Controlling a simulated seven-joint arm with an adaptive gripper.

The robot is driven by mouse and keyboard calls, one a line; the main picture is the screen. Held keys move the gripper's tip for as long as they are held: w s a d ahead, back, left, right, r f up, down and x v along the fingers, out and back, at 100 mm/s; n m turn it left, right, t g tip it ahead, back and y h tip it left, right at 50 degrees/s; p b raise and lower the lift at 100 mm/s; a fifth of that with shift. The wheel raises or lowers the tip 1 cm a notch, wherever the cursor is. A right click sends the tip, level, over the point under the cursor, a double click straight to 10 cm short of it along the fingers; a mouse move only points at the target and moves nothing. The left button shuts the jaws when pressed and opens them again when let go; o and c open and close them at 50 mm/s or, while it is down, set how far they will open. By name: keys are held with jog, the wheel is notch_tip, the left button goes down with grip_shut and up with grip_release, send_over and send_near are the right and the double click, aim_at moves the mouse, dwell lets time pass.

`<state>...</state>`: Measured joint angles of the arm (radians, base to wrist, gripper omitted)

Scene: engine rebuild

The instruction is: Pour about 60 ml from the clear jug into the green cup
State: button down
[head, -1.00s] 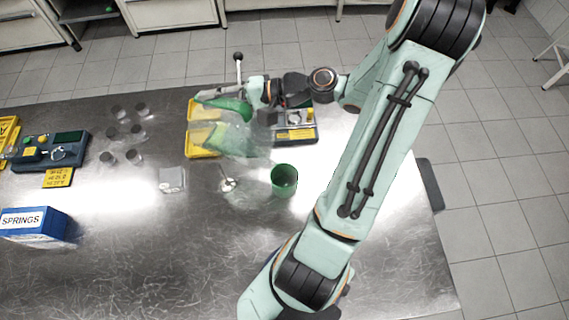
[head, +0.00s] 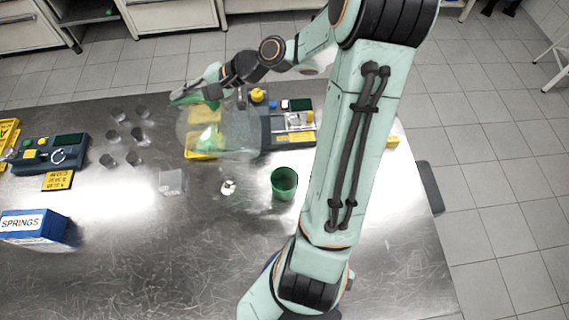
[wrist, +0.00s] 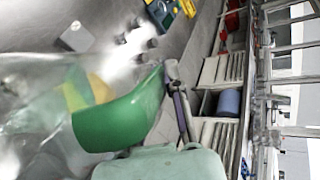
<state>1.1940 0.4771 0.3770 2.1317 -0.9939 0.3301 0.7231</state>
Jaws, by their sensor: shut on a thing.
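The clear jug (head: 232,138) is see-through with a green handle (head: 190,98). My gripper (head: 198,92) is shut on that handle and holds the jug over the far part of the metal table. In the wrist view the green handle (wrist: 118,118) is large and close, with the blurred clear jug wall (wrist: 30,90) to its left. The green cup (head: 284,183) stands upright on the table, to the right and nearer than the jug, apart from it. I cannot make out the liquid level in the jug or the cup, nor the jug's exact tilt.
A yellow tray (head: 200,153) and a dark device (head: 290,128) lie behind and beside the jug. A clear block (head: 172,182) and a small white item (head: 228,187) lie left of the cup. Several grey cylinders and a blue SPRINGS box (head: 35,224) are further left. The front table is clear.

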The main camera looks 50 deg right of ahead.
jog(key=shift+w+a+f+g, duration=0.1)
jog(key=shift+w+f+g, duration=0.1)
jog(key=shift+w+g, duration=0.1)
dwell(1.7)
jog(key=shift+w+a+g+h+p, duration=0.1)
jog(key=shift+w+g+h+p, duration=0.1)
jog(key=shift+g+h+p, duration=0.15)
jog(key=shift+w+a+r+m+g+h+p, duration=0.25)
jog(key=shift+w+g+p, duration=0.25)
jog(key=shift+g, duration=0.25)
jog(key=w+f+m+g+h+p, duration=0.2)
jog(key=w+f+g+p, duration=0.2)
jog(key=f+g, duration=0.3)
jog(key=shift+f+g+h, duration=0.25)
jog(key=shift+g+h, duration=0.15)
jog(key=shift+g, duration=0.3)
